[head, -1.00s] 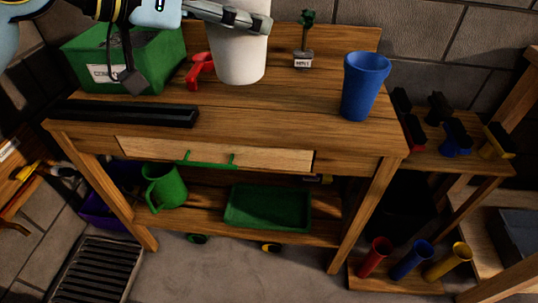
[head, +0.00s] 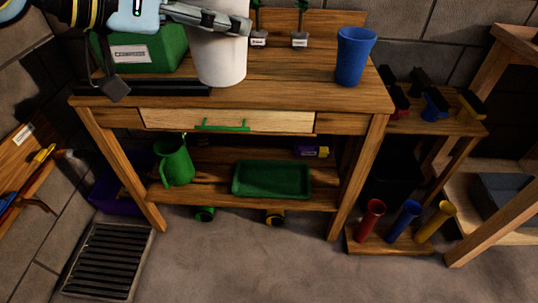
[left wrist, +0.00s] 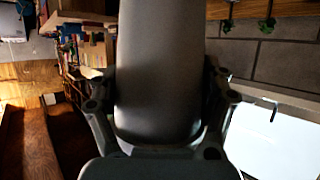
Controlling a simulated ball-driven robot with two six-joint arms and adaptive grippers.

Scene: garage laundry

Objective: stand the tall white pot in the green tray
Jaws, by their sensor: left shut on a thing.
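The tall white pot (head: 221,62) is in the grip of my left gripper (head: 240,24), at the top of the head view in front of the bench top. In the left wrist view the pot (left wrist: 158,70) looks grey and stands between the two fingers (left wrist: 160,105), which are shut on it. The green tray (head: 272,179) lies empty on the lower shelf of the bench, below and to the right of the pot. The pot's upper end is cut off by the head view's edge. My right gripper is in neither view.
The wooden bench top (head: 290,82) and drawer front (head: 227,120) lie above the tray. A green jug (head: 174,162) stands left of the tray. A blue tall pot (head: 354,56) stands on the bench's right. A green box (head: 140,52) and black tray (head: 140,89) are at left.

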